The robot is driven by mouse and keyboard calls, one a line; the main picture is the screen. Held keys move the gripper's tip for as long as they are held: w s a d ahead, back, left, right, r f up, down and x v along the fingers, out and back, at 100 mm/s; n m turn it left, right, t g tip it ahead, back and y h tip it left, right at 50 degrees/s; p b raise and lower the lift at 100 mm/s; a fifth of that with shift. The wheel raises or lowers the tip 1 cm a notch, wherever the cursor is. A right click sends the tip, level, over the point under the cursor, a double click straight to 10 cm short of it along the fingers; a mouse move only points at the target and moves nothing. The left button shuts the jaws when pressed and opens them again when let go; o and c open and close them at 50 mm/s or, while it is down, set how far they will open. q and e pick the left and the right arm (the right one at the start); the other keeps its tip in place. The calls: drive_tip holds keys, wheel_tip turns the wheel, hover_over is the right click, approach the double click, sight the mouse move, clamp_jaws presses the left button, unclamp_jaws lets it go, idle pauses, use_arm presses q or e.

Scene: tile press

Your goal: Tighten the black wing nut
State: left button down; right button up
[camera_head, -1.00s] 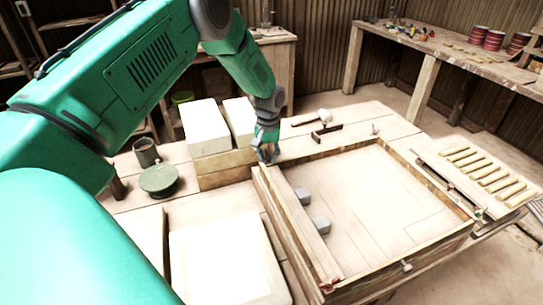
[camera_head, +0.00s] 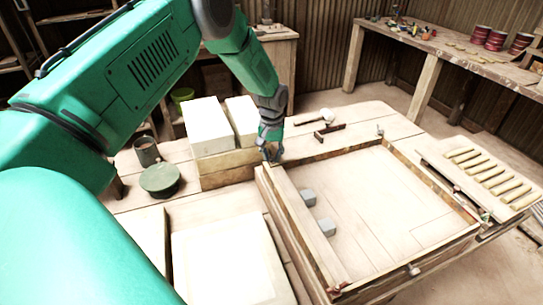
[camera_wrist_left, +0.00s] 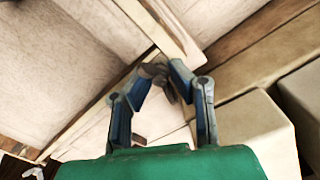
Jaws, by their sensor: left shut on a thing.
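My left gripper (camera_head: 271,155) is at the far left corner of the wooden press frame (camera_head: 300,235). In the left wrist view its two blue-grey fingers (camera_wrist_left: 165,75) close in on a small dark piece, which looks like the black wing nut (camera_wrist_left: 154,72). The fingers are shut on it and cover part of it. In the head view the fingers hide the nut. My right gripper is not in view.
Pale blocks (camera_head: 208,128) stand close left of the gripper. A green round lidded pot (camera_head: 160,180) and a cup (camera_head: 146,152) are further left. A hammer (camera_head: 325,116) lies behind the frame. Two grey blocks (camera_head: 326,227) sit inside it. A rack of tiles (camera_head: 490,175) is at right.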

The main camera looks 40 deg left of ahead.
sight(272, 157)
use_arm(q)
drive_tip(key=shift+d, duration=0.1)
idle(0.7)
drive_tip(key=c, duration=1.5)
unclamp_jaws()
wheel_tip(272, 157, up, 12)
drive_tip(key=shift+f, duration=0.1)
